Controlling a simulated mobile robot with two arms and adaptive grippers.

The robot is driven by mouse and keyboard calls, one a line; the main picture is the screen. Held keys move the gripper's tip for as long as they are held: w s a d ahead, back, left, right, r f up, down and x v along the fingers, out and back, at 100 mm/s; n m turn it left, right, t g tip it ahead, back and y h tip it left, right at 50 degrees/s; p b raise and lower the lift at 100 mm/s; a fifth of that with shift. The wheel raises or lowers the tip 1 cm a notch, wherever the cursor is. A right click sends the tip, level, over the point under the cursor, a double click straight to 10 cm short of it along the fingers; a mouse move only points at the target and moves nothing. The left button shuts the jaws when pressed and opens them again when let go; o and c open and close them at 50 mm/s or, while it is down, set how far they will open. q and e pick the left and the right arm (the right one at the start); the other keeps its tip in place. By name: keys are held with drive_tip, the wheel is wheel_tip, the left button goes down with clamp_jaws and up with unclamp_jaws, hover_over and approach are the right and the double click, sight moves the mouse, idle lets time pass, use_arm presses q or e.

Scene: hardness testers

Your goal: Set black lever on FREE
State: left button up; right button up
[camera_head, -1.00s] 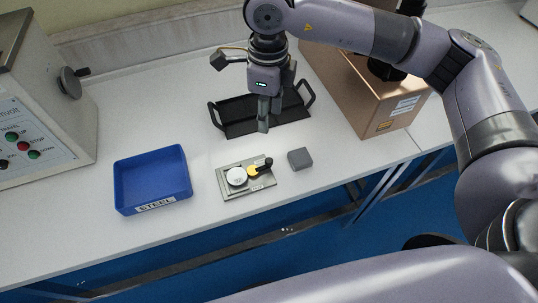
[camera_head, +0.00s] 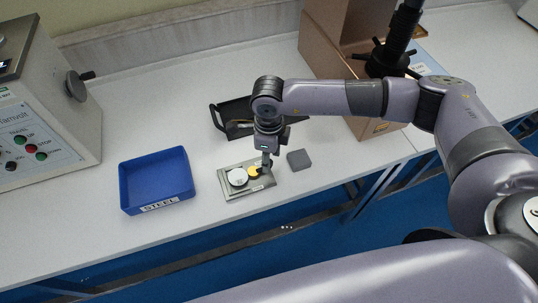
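The fixture plate (camera_head: 232,193) lies flat on the table with a white round piece (camera_head: 237,177) and a yellow disc (camera_head: 254,171) on it. The black lever at the disc is mostly hidden behind my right gripper (camera_head: 265,168). The gripper points down, with its fingertips at the lever's place, at the right side of the yellow disc. I cannot tell whether the fingers are closed on the lever. The lettering on the plate's label is too small to read. My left gripper is not in view.
A blue bin (camera_head: 156,181) labelled STEEL stands left of the plate. A grey block (camera_head: 299,159) lies just right of it. A black tray (camera_head: 219,116) is behind, partly covered by my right arm. Testers stand at left (camera_head: 62,110) and back right (camera_head: 323,45).

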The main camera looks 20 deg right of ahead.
drive_tip(key=shift+f, duration=0.4)
drive_tip(key=shift+c, duration=0.3)
clamp_jaws()
